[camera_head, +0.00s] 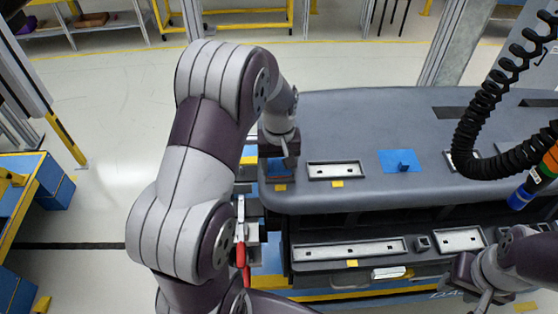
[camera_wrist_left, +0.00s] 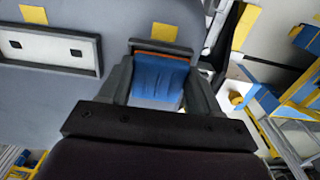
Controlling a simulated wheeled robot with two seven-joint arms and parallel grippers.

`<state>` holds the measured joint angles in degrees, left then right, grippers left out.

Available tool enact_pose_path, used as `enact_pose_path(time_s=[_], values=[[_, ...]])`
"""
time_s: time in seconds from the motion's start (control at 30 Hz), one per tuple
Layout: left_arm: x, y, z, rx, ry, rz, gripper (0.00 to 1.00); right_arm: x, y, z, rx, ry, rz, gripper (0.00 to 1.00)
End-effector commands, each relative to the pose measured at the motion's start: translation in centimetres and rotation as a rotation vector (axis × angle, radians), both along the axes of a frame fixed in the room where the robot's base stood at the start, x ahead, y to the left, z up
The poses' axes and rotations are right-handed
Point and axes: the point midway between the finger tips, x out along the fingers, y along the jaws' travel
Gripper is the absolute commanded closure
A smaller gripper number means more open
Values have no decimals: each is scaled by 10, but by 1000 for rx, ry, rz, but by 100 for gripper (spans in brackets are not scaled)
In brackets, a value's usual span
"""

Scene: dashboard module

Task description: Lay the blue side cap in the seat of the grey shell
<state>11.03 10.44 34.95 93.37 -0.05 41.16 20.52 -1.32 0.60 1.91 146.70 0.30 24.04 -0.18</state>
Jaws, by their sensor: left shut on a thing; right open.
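The grey shell (camera_head: 340,118) is the long dashboard body across the middle and right. The blue side cap (camera_wrist_left: 158,78) is between the two fingers of my left gripper (camera_wrist_left: 160,92), which is shut on it. In the head view, my left gripper (camera_head: 281,160) is at the shell's left end, with a bit of the blue side cap (camera_head: 280,171) showing under it. The seat is mostly hidden by the gripper and cap; I cannot tell whether the cap touches it. My right gripper (camera_head: 488,299) is open and empty at the lower right, in front of the shell.
A pale framed plate (camera_head: 335,170) lies right of my left gripper, and a blue piece with a small upright block (camera_head: 401,161) lies further right. A black coiled hose (camera_head: 470,130) hangs over the right side. A lower shelf carries further pale plates (camera_head: 348,249).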

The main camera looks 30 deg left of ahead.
Motion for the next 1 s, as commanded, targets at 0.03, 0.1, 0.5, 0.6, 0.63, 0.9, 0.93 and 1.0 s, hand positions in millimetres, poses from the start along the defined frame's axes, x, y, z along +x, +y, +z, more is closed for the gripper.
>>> enact_pose_path(time_s=[0.03,0.1,0.5,0.6,0.63,0.9,0.93,1.0], values=[[0,0,-3,0,0,0,67,0,0,-2,0,0,0,57],[0,0,-3,0,0,0,67,0,0,-2,0,0,0,57],[0,0,-3,0,0,0,7,0,0,-1,0,0,0,57],[0,0,-3,0,0,0,7,0,0,-1,0,0,0,57],[0,0,-3,0,0,0,7,0,0,-1,0,0,0,57],[1,0,36,1,-8,0,7,0,0,-22,0,0,0,57],[1,0,44,1,-8,0,7,0,0,-26,0,0,0,57],[0,0,73,0,-4,0,7,0,0,-12,0,1,0,57]])
